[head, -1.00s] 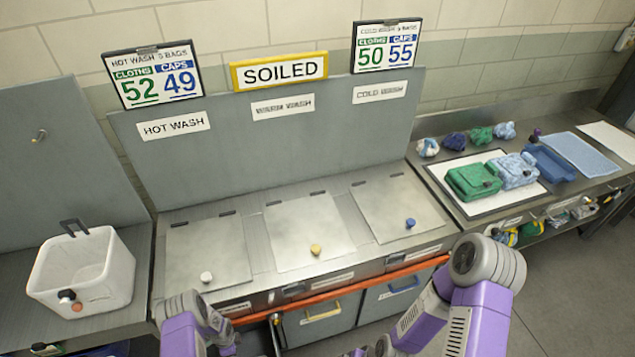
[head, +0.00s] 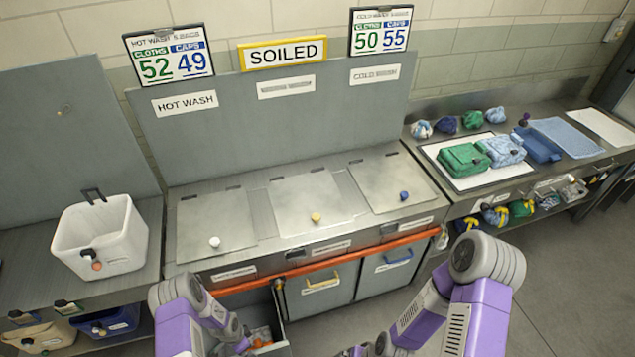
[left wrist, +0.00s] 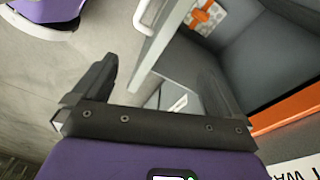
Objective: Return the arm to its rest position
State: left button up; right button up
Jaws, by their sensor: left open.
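My left gripper shows in the left wrist view (left wrist: 158,85) with its two dark fingers wide apart and nothing between them. It is over an open grey bin (left wrist: 255,50), and the floor shows to the left. In the head view my left arm (head: 205,310) reaches down at the bottom, its gripper end not clearly seen. My right arm (head: 450,310) is bent on the right, its forearm leading to the bottom edge. My right gripper is out of the picture.
An open drawer (head: 279,342) with orange and pale contents is beside my left arm. An orange rail (head: 330,262) runs along the counter front. A white bin (head: 130,215) stands left. Green and blue bags (head: 465,160) lie right. Open floor is at the lower right.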

pick_arm(q)
jog(key=s+d+r+n+h, duration=0.1)
jog(key=s+d+r+n, duration=0.65)
jog(key=r, duration=0.35)
jog(key=s+d+r+n+h, duration=0.2)
jog(key=s+d+r+n, duration=0.5)
jog(key=r, duration=0.4)
notch_tip(320, 180, down, 32)
jog(key=w+d+m+b, duration=0.1)
jog(key=b, duration=2.9)
jog(key=shift+w+r+b, duration=0.25)
jog(key=shift+b, duration=0.05)
pick_arm(e)
notch_tip(320, 180, down, 30)
jog(key=s, duration=0.1)
jog(key=shift+f, duration=0.15)
pick_arm(q)
jog(key=shift+c, duration=0.3)
pick_arm(e)
jog(key=shift+c, duration=0.3)
